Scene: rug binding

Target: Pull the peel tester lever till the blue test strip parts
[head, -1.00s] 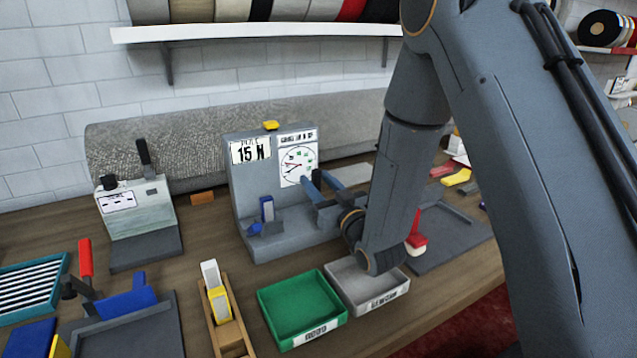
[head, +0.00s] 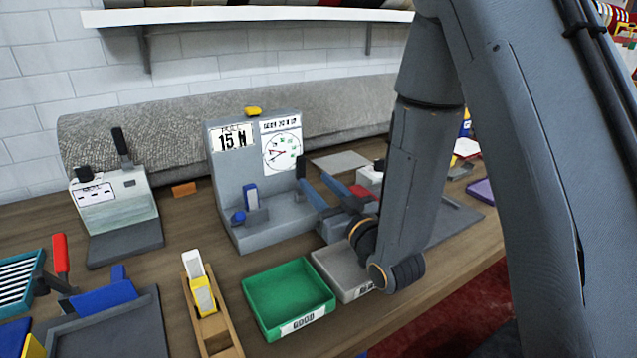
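The peel tester (head: 225,175) is a grey stand marked 15 N, with a round white dial (head: 282,153) and a yellow block on top. A short blue upright piece (head: 250,196), which looks like the test strip, stands on its ledge beside a blue knob (head: 238,216). Whether the strip is whole is too small to tell. A dark upright lever (head: 301,168) stands at the tester's right edge. My gripper (head: 320,182) has its two blue fingers spread, just right of the lever and apparently clear of it. Nothing shows between them. My arm hides the area to the right.
A green tray (head: 290,299) and a grey tray (head: 345,275) sit in front of the tester. A wooden holder (head: 213,325) with a yellow-and-white piece lies left of them. Another device (head: 115,205) with a black lever stands at left, before a rolled rug.

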